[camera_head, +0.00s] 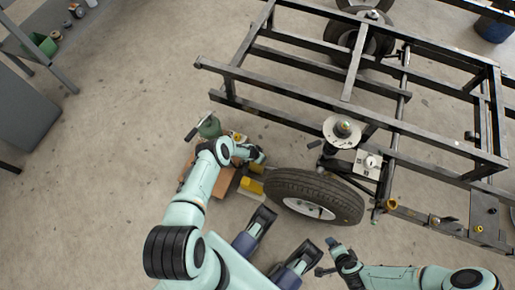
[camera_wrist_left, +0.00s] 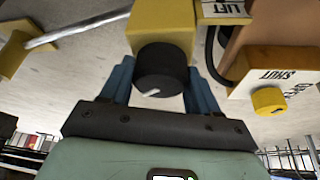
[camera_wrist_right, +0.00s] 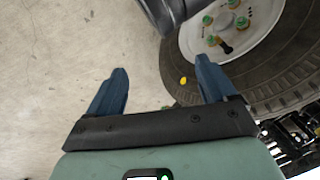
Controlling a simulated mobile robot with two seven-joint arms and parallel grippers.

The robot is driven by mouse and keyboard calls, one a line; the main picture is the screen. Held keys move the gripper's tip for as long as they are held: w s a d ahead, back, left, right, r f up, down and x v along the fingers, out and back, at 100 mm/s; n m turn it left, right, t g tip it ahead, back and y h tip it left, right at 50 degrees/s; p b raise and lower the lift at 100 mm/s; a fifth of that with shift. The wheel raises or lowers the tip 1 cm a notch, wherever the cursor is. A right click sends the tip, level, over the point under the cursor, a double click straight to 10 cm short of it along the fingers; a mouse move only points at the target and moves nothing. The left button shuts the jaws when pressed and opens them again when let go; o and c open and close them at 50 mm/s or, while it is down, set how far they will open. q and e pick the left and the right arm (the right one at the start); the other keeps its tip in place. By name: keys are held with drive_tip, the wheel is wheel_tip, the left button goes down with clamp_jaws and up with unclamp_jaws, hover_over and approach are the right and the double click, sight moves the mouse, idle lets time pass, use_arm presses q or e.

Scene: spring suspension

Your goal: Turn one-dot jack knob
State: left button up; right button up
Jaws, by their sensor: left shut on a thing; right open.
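In the left wrist view, a round black knob (camera_wrist_left: 162,66) with a white pointer line sits on the front of a yellow box (camera_wrist_left: 163,22). My left gripper (camera_wrist_left: 158,84) is shut on this knob, with a blue finger on each side. I cannot make out dots on it. A "LIFT" label (camera_wrist_left: 222,8) shows beside the box. In the head view, my left gripper (camera_head: 257,157) is left of the tyre, and the knob is too small to tell there. My right gripper (camera_wrist_right: 160,85) is open and empty, above the floor near the wheel.
A second yellow box with a "SHUT" label (camera_wrist_left: 277,74) and yellow knob (camera_wrist_left: 269,100) is to the right. The tyre (camera_head: 340,199), spring mount (camera_head: 342,130) and black frame (camera_head: 300,67) stand right of my left arm.

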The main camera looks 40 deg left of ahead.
use_arm(q)
drive_tip(key=n+y+p, duration=0.1)
drive_tip(key=n+p, duration=0.1)
drive_tip(key=n, duration=0.1)
drive_tip(key=shift+d, duration=0.1)
drive_tip(key=shift+n+g+y+p, duration=0.3)
drive_tip(key=shift+n+y+p, duration=0.15)
drive_tip(key=shift+n, duration=0.55)
drive_tip(key=shift+n+y, duration=0.45)
drive_tip(key=shift+n, duration=0.85)
use_arm(e)
drive_tip(key=s+a+r+g+y, duration=0.1)
drive_tip(key=s+a+r+g, duration=0.1)
drive_tip(key=s, duration=0.4)
drive_tip(key=shift+a+r+n, duration=0.3)
drive_tip(key=shift+a+r, duration=0.1)
drive_tip(key=shift+r, duration=0.4)
use_arm(q)
drive_tip(key=shift+g, duration=0.3)
drive_tip(key=o, duration=1)
